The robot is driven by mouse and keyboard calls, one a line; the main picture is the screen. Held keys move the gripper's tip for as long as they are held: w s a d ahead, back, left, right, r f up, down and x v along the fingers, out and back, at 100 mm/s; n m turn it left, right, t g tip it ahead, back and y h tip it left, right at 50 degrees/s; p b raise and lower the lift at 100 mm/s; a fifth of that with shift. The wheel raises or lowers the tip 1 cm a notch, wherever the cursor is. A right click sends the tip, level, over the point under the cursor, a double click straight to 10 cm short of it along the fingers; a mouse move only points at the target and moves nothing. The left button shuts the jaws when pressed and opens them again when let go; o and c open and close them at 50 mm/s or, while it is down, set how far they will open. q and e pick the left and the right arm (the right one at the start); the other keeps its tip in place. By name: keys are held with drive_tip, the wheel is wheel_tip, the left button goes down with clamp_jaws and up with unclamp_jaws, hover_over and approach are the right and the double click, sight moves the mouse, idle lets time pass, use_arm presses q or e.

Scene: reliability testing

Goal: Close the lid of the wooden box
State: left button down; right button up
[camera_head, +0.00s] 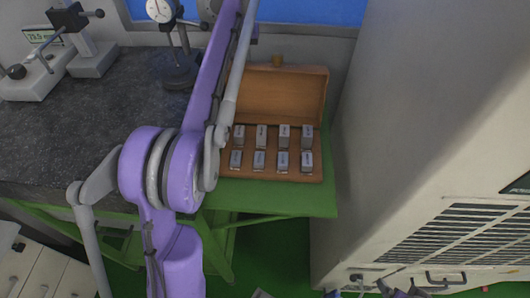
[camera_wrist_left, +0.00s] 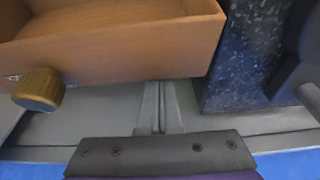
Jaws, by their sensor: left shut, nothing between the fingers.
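The wooden box (camera_head: 228,174) stands open at the right end of the bench, with several small metal blocks in its base. Its lid (camera_head: 285,92) is raised at the back. A round knob (camera_head: 277,61) shows at the lid's top edge and also in the left wrist view (camera_wrist_left: 38,90). The lid fills the upper left of the left wrist view (camera_wrist_left: 130,45). My left gripper (camera_wrist_left: 160,95) is shut and empty, with its fingers close to the lid's edge; whether they touch it I cannot tell. In the head view my left arm hides the box's left side.
A dark stone slab (camera_head: 100,110) lies left of the box, with a dial gauge stand (camera_head: 180,70) on it. A large pale cabinet (camera_head: 420,130) stands close on the right. A wall and blue window (camera_head: 300,10) are behind.

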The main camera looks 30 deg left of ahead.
use_arm(q)
drive_tip(key=shift+s, duration=0.1)
idle(0.4)
drive_tip(key=shift+s+d+b, duration=0.3)
drive_tip(key=shift+s+d, duration=0.1)
drive_tip(key=shift+s, duration=0.25)
drive_tip(key=shift+s+d+b, duration=0.3)
drive_tip(key=shift+s+d, duration=0.05)
drive_tip(key=shift+s, duration=0.3)
drive_tip(key=shift+s+d+b, duration=0.2)
drive_tip(key=shift+s+d, duration=0.2)
drive_tip(key=shift+s, duration=0.25)
drive_tip(key=shift+s+d+b, duration=0.2)
drive_tip(key=shift+s+d, duration=0.15)
drive_tip(key=shift+s, duration=0.3)
drive_tip(key=p, duration=0.6)
approach(242, 68)
wheel_tip(242, 68, down, 3)
drive_tip(key=s, duration=0.2)
drive_tip(key=shift+d+f, duration=0.35)
drive_tip(key=shift+d, duration=0.15)
use_arm(e)
drive_tip(key=r, duration=0.1)
drive_tip(key=w+r, duration=0.1)
drive_tip(key=r, duration=0.1)
drive_tip(key=w+r, duration=0.1)
drive_tip(key=r, duration=0.1)
drive_tip(key=shift+r, duration=0.15)
